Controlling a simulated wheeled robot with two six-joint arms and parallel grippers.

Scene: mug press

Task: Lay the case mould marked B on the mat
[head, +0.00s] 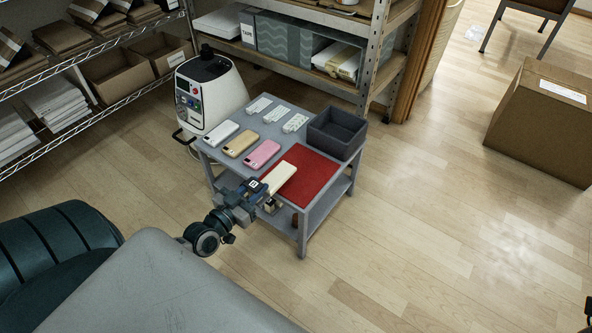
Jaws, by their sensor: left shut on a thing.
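The red mat (305,170) lies on the front right part of the grey table. My left gripper (268,192) reaches in from the lower left and is shut on a cream case mould (281,176). The mould is over the mat's left front part, long side slanting up to the right. A dark block with a white B label (254,185) shows at its near end, by the jaws. I cannot tell whether the mould touches the mat. The jaws hide part of its near end. My right gripper is not in view.
A white case (221,133), a tan case (240,143) and a pink case (262,155) lie left of the mat. Small white pieces (276,114) lie behind them. A dark open bin (336,131) stands behind the mat. A white machine (210,95) stands beyond the table.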

